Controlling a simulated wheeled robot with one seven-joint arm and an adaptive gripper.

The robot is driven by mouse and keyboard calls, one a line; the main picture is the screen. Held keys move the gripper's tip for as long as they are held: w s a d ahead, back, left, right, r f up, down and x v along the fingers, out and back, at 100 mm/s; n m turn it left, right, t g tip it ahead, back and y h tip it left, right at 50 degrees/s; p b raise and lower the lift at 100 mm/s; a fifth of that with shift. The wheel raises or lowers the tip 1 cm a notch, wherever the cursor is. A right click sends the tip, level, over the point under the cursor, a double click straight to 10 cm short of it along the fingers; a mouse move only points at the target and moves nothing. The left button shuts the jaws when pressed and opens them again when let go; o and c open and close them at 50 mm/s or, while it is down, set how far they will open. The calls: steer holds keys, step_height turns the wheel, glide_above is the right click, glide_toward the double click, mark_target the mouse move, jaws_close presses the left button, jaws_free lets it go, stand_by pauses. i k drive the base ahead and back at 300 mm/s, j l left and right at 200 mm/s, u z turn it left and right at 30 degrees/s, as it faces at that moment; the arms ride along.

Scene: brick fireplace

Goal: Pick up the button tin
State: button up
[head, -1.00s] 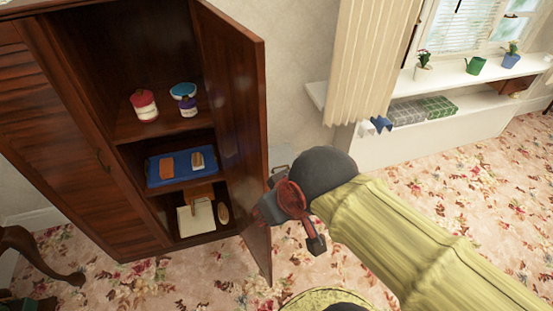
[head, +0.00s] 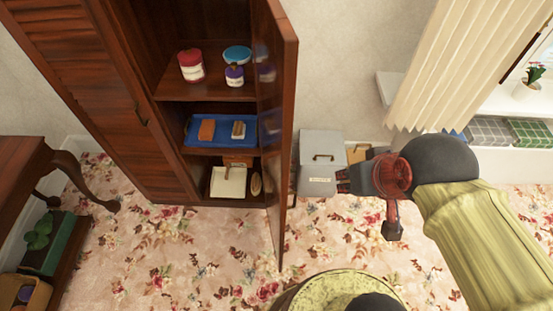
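No label readable here tells me which thing is the button tin. A red jar (head: 191,66) with a pale label stands on the upper shelf of the open cabinet. A small purple jar (head: 234,75) with a pale label stands to its right, with a blue bowl (head: 238,54) behind it. A grey lidded box (head: 320,160) with a handle and a small label stands right of the cabinet door. My gripper (head: 342,181) points left, close to the grey box's right side in the picture; contact is unclear. Its fingers are too small and dark to judge.
The open cabinet door (head: 277,130) stands between the shelves and my arm. A blue tray (head: 205,145) with small blocks sits on the middle shelf. A wooden table (head: 30,165) is at left. Flowered carpet (head: 190,250) is clear in front of the cabinet.

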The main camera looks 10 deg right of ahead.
mark_target(195, 71)
steer(key=i+l+u, duration=0.15)
steer(key=l+u, duration=0.25)
steer(key=i+l+u, duration=0.1)
steer(key=u, duration=0.3)
steer(key=l+u, duration=0.4)
steer(key=k+l, duration=0.1)
steer(key=k, duration=0.25)
steer(key=i+j+z, duration=0.15)
steer(key=j, duration=0.3)
steer(key=i+j+z, duration=0.15)
steer(key=j, duration=0.25)
steer(key=j+z, duration=0.15)
steer(key=j, duration=0.3)
steer(key=i+j, duration=0.15)
steer(key=j, duration=0.15)
steer(key=i+j, duration=0.15)
steer(key=j, duration=0.15)
steer(key=i+j, duration=1.1)
